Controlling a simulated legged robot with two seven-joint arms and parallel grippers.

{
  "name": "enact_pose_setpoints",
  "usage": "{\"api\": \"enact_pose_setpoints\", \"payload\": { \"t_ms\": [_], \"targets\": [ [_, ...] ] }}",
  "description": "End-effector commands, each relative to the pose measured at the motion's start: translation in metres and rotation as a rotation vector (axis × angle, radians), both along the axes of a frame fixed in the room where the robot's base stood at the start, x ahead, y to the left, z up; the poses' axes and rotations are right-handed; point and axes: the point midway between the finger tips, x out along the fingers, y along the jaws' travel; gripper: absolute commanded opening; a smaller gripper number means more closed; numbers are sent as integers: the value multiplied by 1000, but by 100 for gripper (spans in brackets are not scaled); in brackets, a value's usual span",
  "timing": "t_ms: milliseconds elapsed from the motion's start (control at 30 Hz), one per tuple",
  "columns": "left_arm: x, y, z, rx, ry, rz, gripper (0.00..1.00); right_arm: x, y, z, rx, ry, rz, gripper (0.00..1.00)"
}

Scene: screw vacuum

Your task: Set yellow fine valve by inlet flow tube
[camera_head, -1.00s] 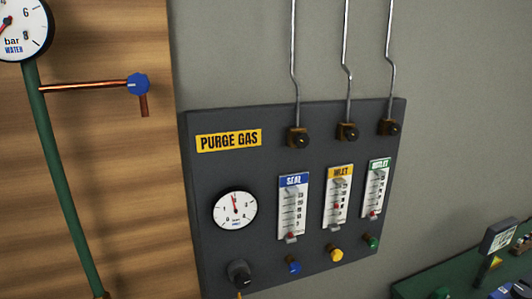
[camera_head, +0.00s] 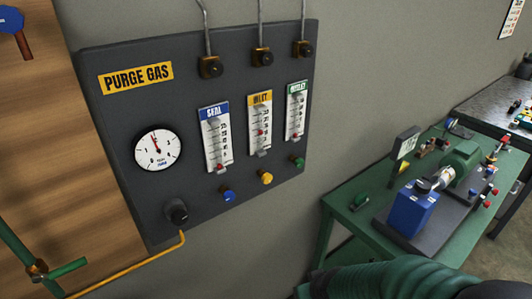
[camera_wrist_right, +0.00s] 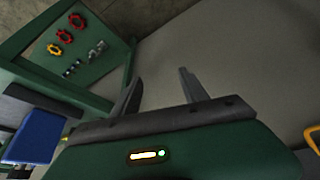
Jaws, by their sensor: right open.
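The yellow fine valve (camera_head: 266,178) is a small round knob low on the dark purge gas panel (camera_head: 120,120). My left gripper is not in view.
A blue knob (camera_head: 228,196) and a green knob (camera_head: 298,162) flank the yellow valve. A black regulator knob (camera_head: 176,212) and yellow pipe (camera_head: 130,266) sit lower left. A green bench (camera_head: 340,190) with a blue and green machine stands to the right.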

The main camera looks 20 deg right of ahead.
Motion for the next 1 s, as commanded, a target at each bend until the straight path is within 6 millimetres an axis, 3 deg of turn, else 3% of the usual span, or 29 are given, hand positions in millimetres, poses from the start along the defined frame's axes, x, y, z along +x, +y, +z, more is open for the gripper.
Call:
{"api": "enact_pose_setpoints", "payload": {
  "t_ms": [100,233,400,500,633,733,1000],
  "targets": [
    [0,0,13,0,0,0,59,57,-36,30,-7,-284,-5,52],
    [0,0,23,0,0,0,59,100,-47,77,89,-615,51,52],
    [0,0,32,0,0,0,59,104,-35,141,324,-932,144,52],
    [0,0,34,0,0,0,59,95,-29,163,425,-1027,177,52],
    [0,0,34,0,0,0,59,94,-25,174,474,-1068,195,52],
    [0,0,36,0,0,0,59,106,-19,174,474,-1067,198,52],
    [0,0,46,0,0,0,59,170,4,175,473,-1067,199,52]
  ]
}}
